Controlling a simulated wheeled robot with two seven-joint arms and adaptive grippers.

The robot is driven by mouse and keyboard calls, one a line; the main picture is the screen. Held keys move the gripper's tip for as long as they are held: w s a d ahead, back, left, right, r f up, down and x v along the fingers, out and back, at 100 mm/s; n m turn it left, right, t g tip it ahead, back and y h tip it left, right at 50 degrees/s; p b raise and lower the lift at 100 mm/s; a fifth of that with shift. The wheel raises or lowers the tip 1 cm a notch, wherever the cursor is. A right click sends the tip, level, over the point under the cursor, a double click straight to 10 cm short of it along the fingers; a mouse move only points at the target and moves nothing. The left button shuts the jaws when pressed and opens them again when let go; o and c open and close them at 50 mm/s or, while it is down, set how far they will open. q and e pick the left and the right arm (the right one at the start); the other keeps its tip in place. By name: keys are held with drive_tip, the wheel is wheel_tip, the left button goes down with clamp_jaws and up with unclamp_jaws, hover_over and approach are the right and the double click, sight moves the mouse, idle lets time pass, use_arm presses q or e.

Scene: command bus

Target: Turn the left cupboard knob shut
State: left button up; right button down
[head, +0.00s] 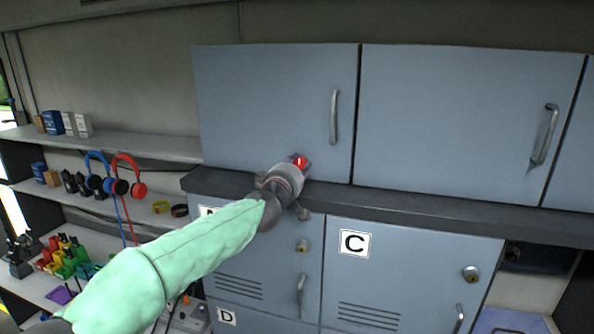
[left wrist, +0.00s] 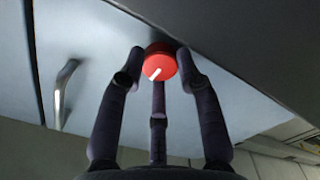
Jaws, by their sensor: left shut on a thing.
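The left cupboard (head: 265,105) is a blue-grey upper door with a vertical metal handle (head: 334,117). Its red knob (head: 301,160) sits low on the door, near the dark ledge. In the left wrist view the round red knob (left wrist: 161,68) has a white pointer line, slanted in the picture. My left gripper (head: 290,178) is at the knob and shut on it. In the left wrist view its fingers (left wrist: 163,75) stand on both sides of the knob, with another finger below. Part of the knob is hidden by the fingers. My right gripper is not in view.
A dark ledge (head: 440,207) runs under the upper doors, close to my gripper. Lower lockers, one marked C (head: 354,243), stand below it. Shelves at left hold a blue headset (head: 95,165), a red headset (head: 125,170) and small boxes. Another upper door (head: 465,120) is at right.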

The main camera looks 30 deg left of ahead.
use_arm(q)
drive_tip(key=shift+n, duration=0.7)
drive_tip(key=o, duration=1.1)
drive_tip(key=shift+o, duration=0.2)
drive_tip(key=shift+s, duration=0.1)
drive_tip(key=v, duration=1.1)
drive_tip(key=shift+s, duration=0.4)
drive_tip(key=shift+f, duration=0.1)
